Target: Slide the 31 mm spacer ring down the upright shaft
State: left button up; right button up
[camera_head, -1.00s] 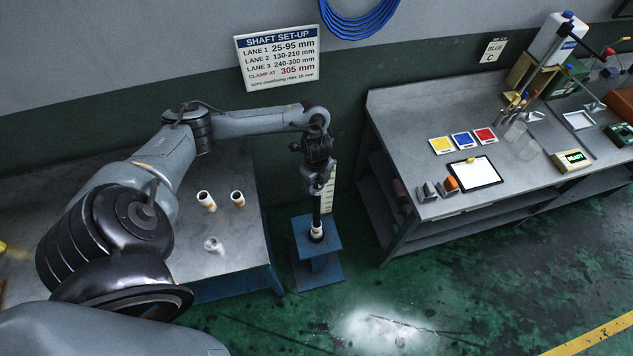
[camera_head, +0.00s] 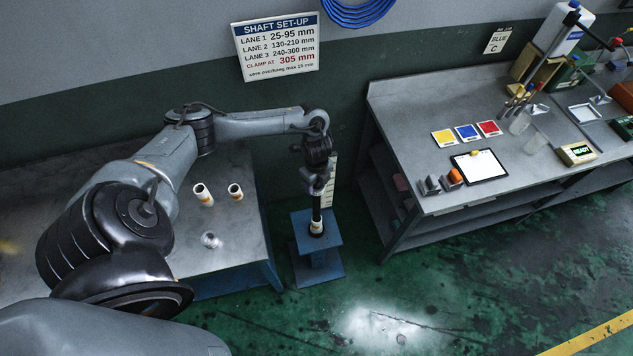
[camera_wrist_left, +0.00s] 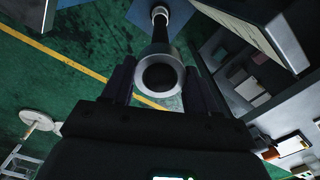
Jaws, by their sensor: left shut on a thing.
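My left gripper (camera_head: 317,188) is at the upper part of the black upright shaft (camera_head: 316,207), pointing down. In the left wrist view, its fingers (camera_wrist_left: 160,82) are shut on a pale spacer ring (camera_wrist_left: 160,57). The shaft (camera_wrist_left: 160,32) runs from behind the ring to a white collar (camera_wrist_left: 160,12) at its foot. The ring lines up with the shaft; its bore is dark, so how far it sits around the shaft cannot be told. In the head view the gripper hides the ring. The white collar (camera_head: 316,228) rests on the blue stand (camera_head: 317,262).
A ruled white scale (camera_head: 329,180) stands close behind the shaft. The right bench (camera_head: 400,110) holds cards, a clipboard (camera_head: 480,166) and tools. Floor in front is clear.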

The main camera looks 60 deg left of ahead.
pick_arm(q)
jog(key=o, duration=1.2)
jog(key=shift+r, duration=0.1)
notch_tip(320, 180, up, 10)
jog(key=shift+f+p, duration=0.25)
jog(key=shift+p, duration=0.55)
jog(key=shift+r, duration=0.55)
jog(key=shift+s, duration=0.1)
